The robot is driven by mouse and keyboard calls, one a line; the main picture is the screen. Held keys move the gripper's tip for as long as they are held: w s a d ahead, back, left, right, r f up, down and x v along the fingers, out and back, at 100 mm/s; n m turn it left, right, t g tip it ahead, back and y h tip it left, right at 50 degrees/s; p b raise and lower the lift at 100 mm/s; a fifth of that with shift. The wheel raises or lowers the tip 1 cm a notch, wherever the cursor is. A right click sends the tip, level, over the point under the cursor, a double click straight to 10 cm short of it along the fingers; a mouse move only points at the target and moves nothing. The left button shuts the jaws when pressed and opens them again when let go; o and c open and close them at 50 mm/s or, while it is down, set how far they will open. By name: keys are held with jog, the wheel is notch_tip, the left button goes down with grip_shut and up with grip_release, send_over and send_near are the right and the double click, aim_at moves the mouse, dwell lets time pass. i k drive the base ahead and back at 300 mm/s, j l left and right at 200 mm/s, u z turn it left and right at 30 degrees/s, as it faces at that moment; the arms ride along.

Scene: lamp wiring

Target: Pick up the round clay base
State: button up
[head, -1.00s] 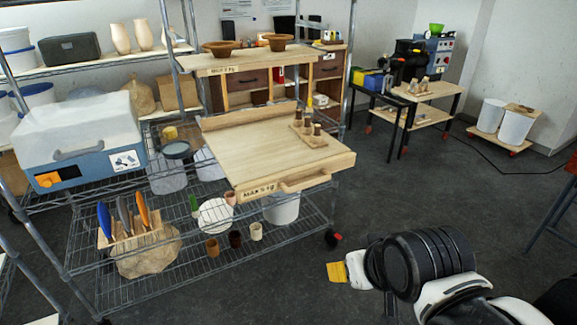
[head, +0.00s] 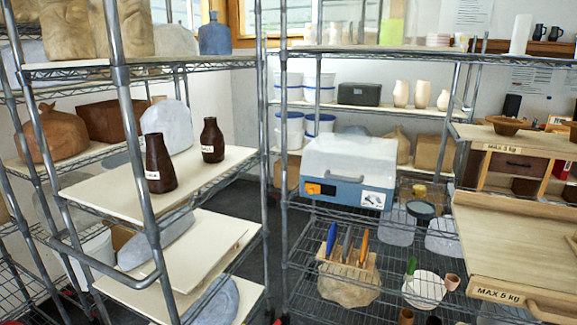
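A flat, rounded blue-grey clay piece (head: 213,303) lies on the lowest white board (head: 232,261) of the left rack, cut off by the bottom edge of the head view. It may be the round clay base, but I cannot tell for certain. A grey clay piece with a rounded top (head: 167,127) stands on the rack higher up, behind the dark bottles. My gripper is not in view.
Two dark bottles (head: 160,164) stand near the front of the left rack's middle board. Metal posts (head: 140,160) stand in front of the shelves. A blue case (head: 345,187) and a tool block (head: 347,266) are on the far rack. Dark floor shows between the racks.

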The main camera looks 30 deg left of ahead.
aim_at(212, 142)
jog(key=u, duration=1.85)
